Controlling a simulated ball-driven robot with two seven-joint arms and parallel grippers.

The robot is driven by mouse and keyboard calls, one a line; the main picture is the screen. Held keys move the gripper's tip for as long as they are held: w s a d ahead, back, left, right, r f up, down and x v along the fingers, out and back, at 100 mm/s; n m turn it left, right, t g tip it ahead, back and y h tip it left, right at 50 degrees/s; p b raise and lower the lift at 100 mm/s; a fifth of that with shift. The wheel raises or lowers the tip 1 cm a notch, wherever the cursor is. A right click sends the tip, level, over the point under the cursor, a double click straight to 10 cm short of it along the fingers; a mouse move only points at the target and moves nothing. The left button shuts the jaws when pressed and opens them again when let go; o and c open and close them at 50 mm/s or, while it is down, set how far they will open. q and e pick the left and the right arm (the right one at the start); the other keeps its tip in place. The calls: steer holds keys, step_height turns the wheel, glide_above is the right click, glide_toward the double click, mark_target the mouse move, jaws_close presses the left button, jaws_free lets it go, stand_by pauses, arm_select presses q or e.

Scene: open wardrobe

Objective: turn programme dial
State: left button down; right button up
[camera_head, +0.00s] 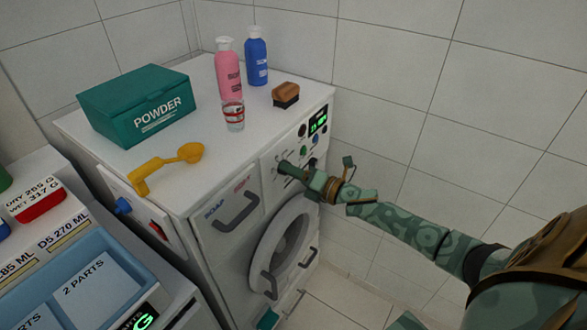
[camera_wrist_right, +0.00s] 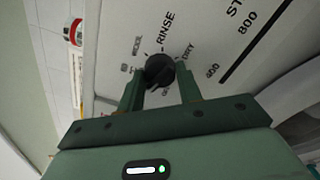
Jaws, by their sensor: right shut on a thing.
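The programme dial (camera_wrist_right: 160,70) is a small black knob on the white control panel in the right wrist view, with printed words around it, RINSE among them. My right gripper (camera_wrist_right: 162,88) has its two green fingers on either side of the dial and is shut on it. In the head view my right gripper (camera_head: 291,172) reaches in from the right to the front panel of the washing machine (camera_head: 262,206) and hides the dial there. My left gripper is not in view.
On the machine's top stand a teal POWDER box (camera_head: 139,104), a yellow scoop (camera_head: 165,166), a measuring glass (camera_head: 234,116), pink (camera_head: 229,70) and blue (camera_head: 256,57) bottles and a brush (camera_head: 286,94). The round door (camera_head: 287,243) is below. A tiled wall is behind.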

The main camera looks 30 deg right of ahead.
steer(key=shift+m+p, duration=1.55)
steer(key=shift+m, duration=2.85)
steer(key=o, duration=1)
steer(key=shift+s+d, duration=0.1)
steer(key=p+v, duration=0.1)
steer(key=v, duration=1.5)
steer(key=shift+f, duration=0.1)
